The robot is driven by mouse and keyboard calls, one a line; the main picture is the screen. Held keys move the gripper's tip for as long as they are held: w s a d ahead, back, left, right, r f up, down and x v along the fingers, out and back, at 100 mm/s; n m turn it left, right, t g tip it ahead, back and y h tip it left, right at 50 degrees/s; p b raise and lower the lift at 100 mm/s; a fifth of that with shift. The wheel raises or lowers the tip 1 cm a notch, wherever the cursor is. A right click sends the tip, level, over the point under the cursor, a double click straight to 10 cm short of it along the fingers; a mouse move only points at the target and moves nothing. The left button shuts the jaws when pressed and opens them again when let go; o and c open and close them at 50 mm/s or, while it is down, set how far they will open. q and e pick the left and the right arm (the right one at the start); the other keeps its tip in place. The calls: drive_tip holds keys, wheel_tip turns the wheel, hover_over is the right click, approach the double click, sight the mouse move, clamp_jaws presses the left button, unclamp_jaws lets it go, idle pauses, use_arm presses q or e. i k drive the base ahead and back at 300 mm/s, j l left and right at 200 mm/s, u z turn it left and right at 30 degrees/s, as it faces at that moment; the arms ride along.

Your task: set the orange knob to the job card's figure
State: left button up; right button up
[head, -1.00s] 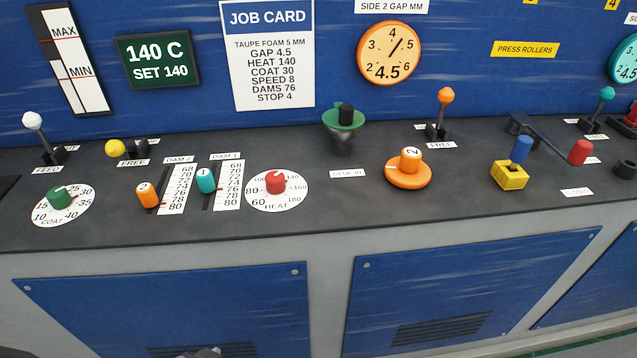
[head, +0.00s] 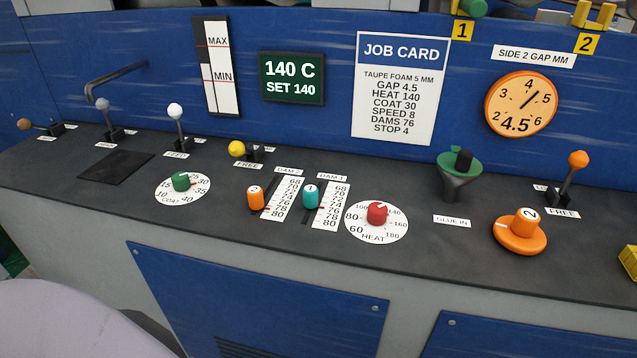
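The orange knob (head: 521,235) marked 2 stands upright on a round orange base on the dark bench, at the right of the head view. A pale mark shows on the left side of its base. The job card (head: 400,90) on the blue wall reads GAP 4.5, HEAT 140, COAT 30, SPEED 8, DAMS 76, STOP 4. The orange SIDE 2 GAP MM dial (head: 521,104) above the knob shows 4.5, its needle pointing between 4 and 5. Neither of my grippers is in view, and nothing touches the knob.
An orange-ball lever (head: 577,160) stands just right behind the knob, and a green-rimmed funnel (head: 459,167) to its left. The red HEAT knob (head: 377,213), two dam sliders (head: 311,196) and green COAT knob (head: 181,181) are farther left. A yellow block (head: 629,262) is cut off at right.

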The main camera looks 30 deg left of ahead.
sight(255, 194)
drive_tip(key=u, duration=1.35)
